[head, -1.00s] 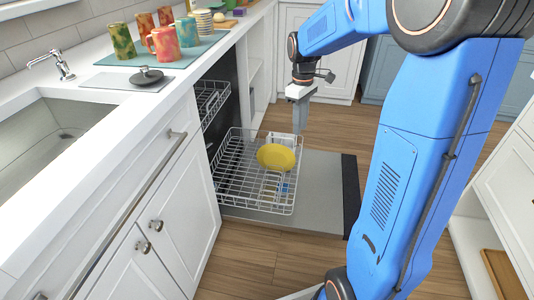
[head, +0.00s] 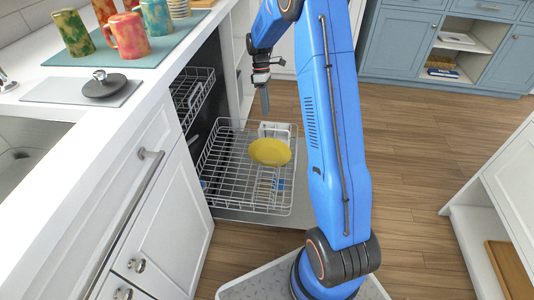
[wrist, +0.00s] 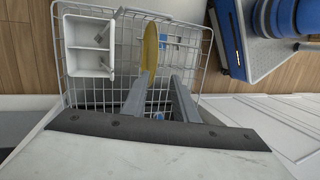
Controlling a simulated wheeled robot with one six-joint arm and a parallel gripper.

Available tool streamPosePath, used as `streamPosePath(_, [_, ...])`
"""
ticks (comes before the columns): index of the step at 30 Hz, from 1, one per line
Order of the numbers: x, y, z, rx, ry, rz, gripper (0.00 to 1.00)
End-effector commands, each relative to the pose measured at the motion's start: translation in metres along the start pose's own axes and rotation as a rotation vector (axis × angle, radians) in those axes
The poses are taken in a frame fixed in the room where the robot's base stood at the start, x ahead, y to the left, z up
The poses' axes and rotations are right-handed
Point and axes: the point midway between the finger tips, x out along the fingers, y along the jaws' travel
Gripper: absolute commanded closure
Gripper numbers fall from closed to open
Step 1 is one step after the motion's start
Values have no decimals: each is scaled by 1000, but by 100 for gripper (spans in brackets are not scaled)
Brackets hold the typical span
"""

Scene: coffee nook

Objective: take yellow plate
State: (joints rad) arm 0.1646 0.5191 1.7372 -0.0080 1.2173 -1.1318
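The yellow plate (head: 270,151) stands tilted in the pulled-out lower rack (head: 235,190) of the dishwasher. In the wrist view the plate (wrist: 151,48) shows nearly edge-on, as a thin yellow shape among the rack wires. My gripper (head: 264,108) points down above the rack's far side, higher than the plate and apart from it. In the wrist view the two fingers of my gripper (wrist: 160,78) are spread with nothing held between them. The plate lies beyond the fingertips, closer to the left finger's line.
A white cutlery basket (wrist: 88,47) sits in the rack near the plate. The upper rack (head: 190,95) is partly out above. The counter at left holds several mugs on a teal mat (head: 160,47). Wood floor (head: 410,140) is clear at right.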

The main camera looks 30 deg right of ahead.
Motion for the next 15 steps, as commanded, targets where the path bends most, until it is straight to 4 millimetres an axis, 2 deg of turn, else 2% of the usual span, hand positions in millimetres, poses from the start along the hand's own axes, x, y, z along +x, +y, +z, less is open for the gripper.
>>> streamPosePath(15, [90,-1,0,1,-2,-4,74])
